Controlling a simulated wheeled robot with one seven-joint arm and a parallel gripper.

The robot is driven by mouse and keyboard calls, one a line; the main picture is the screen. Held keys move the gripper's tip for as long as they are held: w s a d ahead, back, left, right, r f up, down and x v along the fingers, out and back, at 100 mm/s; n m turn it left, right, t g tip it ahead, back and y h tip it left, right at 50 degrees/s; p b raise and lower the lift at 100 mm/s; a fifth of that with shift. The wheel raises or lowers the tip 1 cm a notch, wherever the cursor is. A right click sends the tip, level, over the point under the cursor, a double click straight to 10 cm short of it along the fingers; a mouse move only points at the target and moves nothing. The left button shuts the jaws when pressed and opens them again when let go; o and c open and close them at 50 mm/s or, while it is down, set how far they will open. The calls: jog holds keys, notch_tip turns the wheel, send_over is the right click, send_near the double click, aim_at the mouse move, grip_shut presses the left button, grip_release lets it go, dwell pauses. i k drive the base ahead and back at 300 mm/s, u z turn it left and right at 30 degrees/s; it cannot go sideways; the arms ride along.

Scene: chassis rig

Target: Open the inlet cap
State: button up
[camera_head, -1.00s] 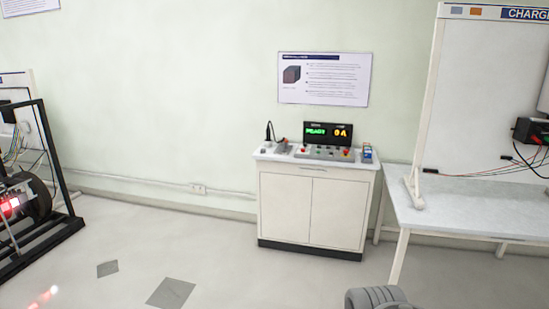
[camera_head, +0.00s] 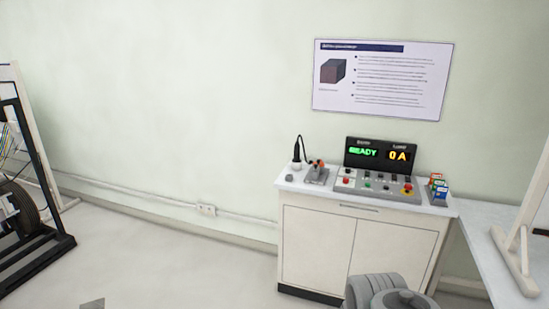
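I cannot make out an inlet cap in the head view. A grey rounded part of my own arm shows at the bottom edge, right of the middle. My gripper is not in view.
A white cabinet (camera_head: 318,245) stands against the wall with a control console (camera_head: 375,184) on top; its display (camera_head: 380,153) reads READY and 0 A. A black-framed rig (camera_head: 35,165) stands at the left edge. A light table (camera_head: 487,262) is at the right. The floor (camera_head: 190,272) between is clear.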

aim_at(319, 160)
jog(key=u, duration=0.25)
jog(key=i, duration=2.6)
jog(key=u, duration=0.2)
